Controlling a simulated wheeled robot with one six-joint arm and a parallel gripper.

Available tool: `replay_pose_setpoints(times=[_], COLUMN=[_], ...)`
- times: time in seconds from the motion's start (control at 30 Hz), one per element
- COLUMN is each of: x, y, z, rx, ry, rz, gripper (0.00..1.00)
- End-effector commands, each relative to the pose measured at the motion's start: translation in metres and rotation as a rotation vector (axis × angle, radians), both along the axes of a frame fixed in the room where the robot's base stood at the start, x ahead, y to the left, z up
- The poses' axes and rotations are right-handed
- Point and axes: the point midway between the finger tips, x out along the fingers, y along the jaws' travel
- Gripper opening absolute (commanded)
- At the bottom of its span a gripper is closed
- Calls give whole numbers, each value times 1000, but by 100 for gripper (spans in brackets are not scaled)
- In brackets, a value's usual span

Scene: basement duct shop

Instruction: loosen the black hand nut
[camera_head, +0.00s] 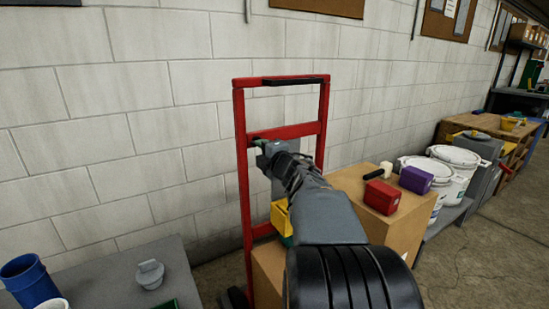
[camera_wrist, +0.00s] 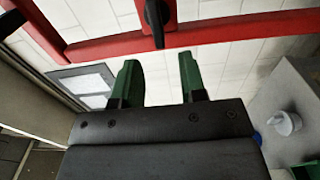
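The black hand nut (camera_wrist: 156,18) shows at the top of the wrist view as an elongated dark knob on a red plate. The plate is at the crossbar (camera_wrist: 220,33) of a red hand truck (camera_head: 243,190). My gripper (camera_wrist: 160,72) has two green fingers, which are apart with nothing between them. The nut lies beyond the fingertips, roughly in line with the gap, and is not touched in that view. In the head view my gripper (camera_head: 264,145) is at the truck's upper crossbar, and my arm hides the nut.
A cardboard box (camera_head: 405,222) right of my arm carries a red box (camera_head: 382,197) and a purple box (camera_head: 416,179). White buckets (camera_head: 452,157) stand farther right. A grey table (camera_head: 105,280) at lower left holds a blue cup (camera_head: 28,281) and a grey lidded object (camera_head: 150,275).

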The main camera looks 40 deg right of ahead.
Motion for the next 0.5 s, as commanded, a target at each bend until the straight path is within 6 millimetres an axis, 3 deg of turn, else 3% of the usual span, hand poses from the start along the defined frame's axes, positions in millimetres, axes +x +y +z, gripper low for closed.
replay_pose_setpoints(times=[0.2,0.5], x=[-42,-71], y=[5,9], z=[2,1], rx=[-1,-2], ry=[0,0], rz=[-4,-2], gripper=[38,38])
